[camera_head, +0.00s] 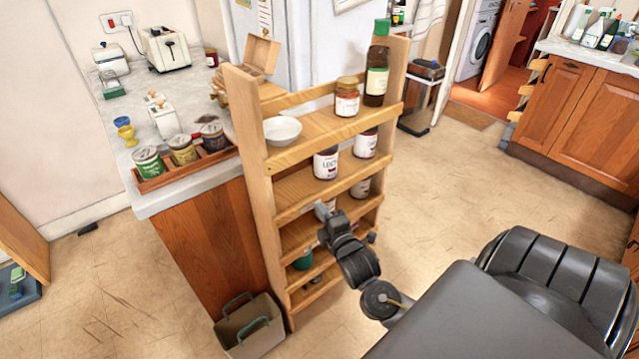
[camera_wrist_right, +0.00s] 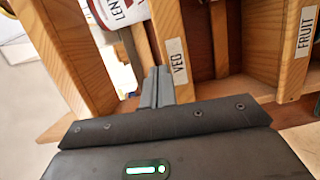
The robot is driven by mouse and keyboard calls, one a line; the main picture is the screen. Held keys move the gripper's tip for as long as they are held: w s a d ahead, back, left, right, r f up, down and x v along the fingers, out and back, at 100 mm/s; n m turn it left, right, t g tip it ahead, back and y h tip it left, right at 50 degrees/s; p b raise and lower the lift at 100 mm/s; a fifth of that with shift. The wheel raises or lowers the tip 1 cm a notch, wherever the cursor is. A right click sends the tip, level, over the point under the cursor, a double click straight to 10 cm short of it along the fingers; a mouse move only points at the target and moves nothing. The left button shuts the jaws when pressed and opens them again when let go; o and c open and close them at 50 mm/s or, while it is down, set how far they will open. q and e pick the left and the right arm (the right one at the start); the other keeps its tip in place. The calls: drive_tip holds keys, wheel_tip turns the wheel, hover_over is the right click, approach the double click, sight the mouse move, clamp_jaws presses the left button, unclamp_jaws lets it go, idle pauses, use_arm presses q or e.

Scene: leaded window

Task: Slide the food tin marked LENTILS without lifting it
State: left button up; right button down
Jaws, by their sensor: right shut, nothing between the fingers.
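The tin marked LENTILS (camera_wrist_right: 118,12) shows at the top of the right wrist view, cut by the frame edge, with only the first letters of its pale label readable. In the head view a tin with a white label and dark red band (camera_head: 326,163) stands upright at the left of the rack's second shelf; its lettering looks like the same word. My right gripper (camera_head: 324,211) is in front of the rack, below that tin. In the wrist view its fingers (camera_wrist_right: 158,84) are closed together with nothing between them, apart from the tin. My left gripper is not in view.
The wooden rack (camera_head: 254,160) holds other tins, a jar (camera_head: 347,97), a bottle (camera_head: 377,75) and a white bowl (camera_head: 282,131). Its boards bear a VEG label (camera_wrist_right: 175,62) and a FRUIT label (camera_wrist_right: 306,31). A bin (camera_head: 250,328) stands at its foot. Floor at right is clear.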

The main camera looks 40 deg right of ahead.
sight(342, 176)
drive_tip(key=w+d, duration=0.1)
drive_tip(key=w, duration=0.2)
drive_tip(key=w+r, duration=0.1)
drive_tip(key=w, duration=0.2)
drive_tip(key=w+d+r, duration=0.1)
drive_tip(key=w, duration=0.2)
drive_tip(key=shift+w+d+p, duration=0.2)
drive_tip(key=shift+d+p, duration=0.15)
drive_tip(key=d, duration=0.3)
drive_tip(key=shift+p, duration=0.3)
drive_tip(key=shift+d, duration=0.45)
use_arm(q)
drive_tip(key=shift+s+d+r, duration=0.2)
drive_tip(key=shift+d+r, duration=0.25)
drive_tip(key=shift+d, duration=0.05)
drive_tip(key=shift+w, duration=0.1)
use_arm(e)
drive_tip(key=shift+d, duration=0.3)
drive_tip(key=d, duration=0.8)
drive_tip(key=shift+s+d+p, duration=0.1)
drive_tip(key=shift+d+p, duration=0.1)
drive_tip(key=shift+p, duration=0.15)
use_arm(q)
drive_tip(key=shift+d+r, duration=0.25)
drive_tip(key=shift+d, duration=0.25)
